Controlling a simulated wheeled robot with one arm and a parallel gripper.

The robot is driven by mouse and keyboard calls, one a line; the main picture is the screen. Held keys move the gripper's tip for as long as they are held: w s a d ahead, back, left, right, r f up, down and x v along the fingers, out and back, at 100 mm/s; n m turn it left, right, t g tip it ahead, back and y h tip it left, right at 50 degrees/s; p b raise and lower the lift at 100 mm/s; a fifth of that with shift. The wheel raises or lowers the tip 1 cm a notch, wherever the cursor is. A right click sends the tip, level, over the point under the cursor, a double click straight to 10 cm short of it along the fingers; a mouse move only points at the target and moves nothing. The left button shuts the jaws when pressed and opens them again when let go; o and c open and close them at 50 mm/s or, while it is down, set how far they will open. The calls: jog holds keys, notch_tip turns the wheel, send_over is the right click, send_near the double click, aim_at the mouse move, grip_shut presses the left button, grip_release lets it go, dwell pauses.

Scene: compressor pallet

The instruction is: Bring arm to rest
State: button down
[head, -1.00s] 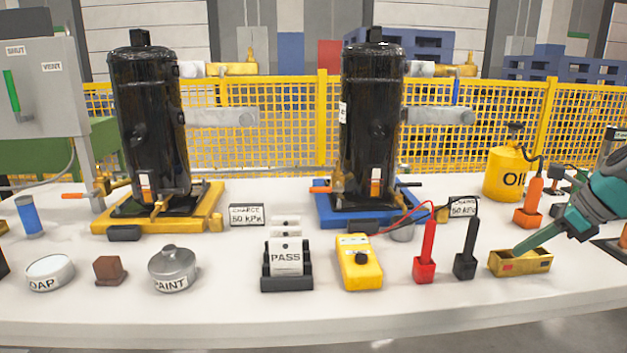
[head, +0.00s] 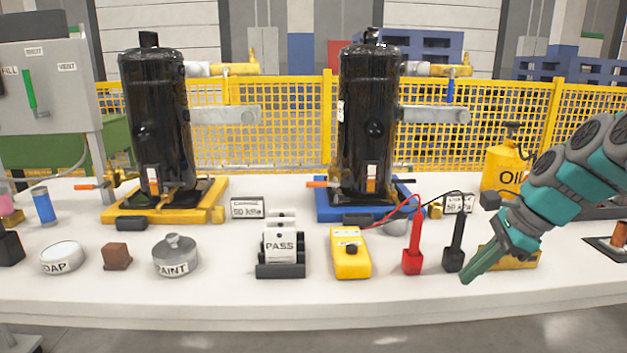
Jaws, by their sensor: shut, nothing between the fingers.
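My gripper (head: 470,279) is at the right of the head view, shut and empty, with its fingers pointing down and left. It hangs in front of a small yellow tray (head: 521,263) and hides much of it. My teal and grey arm reaches in from the right edge and covers part of the yellow oil can (head: 495,172). The fingertips appear just in front of the black probe holder (head: 453,259). I cannot tell their exact height above the table.
Two black compressors (head: 160,125) (head: 368,120) stand on yellow and blue bases. In front are a soap tin (head: 62,257), a brown block (head: 117,256), a paint pot (head: 175,257), a PASS card holder (head: 281,270), a yellow meter (head: 350,263) and a red probe (head: 413,250). The white table's front strip (head: 300,305) is clear.

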jog(key=s+a+f+n+g+h, duration=0.2)
jog(key=s+a+f+n, duration=0.3)
jog(key=s+a+n, duration=0.3)
jog(key=s+a+f+n+g+h, duration=0.1)
jog(key=s+a+f+n+g, duration=0.1)
jog(key=s+a+f+n, duration=0.6)
jog(key=s+d+f+n+h, duration=0.1)
jog(key=s, duration=0.5)
jog(key=s+d+f+n, duration=0.1)
jog(key=s+f+n, duration=0.1)
jog(key=s, duration=0.4)
jog(key=shift+d+f+g+h, duration=0.2)
jog(key=shift+d+g+h, duration=0.1)
jog(key=shift+d+h, duration=0.1)
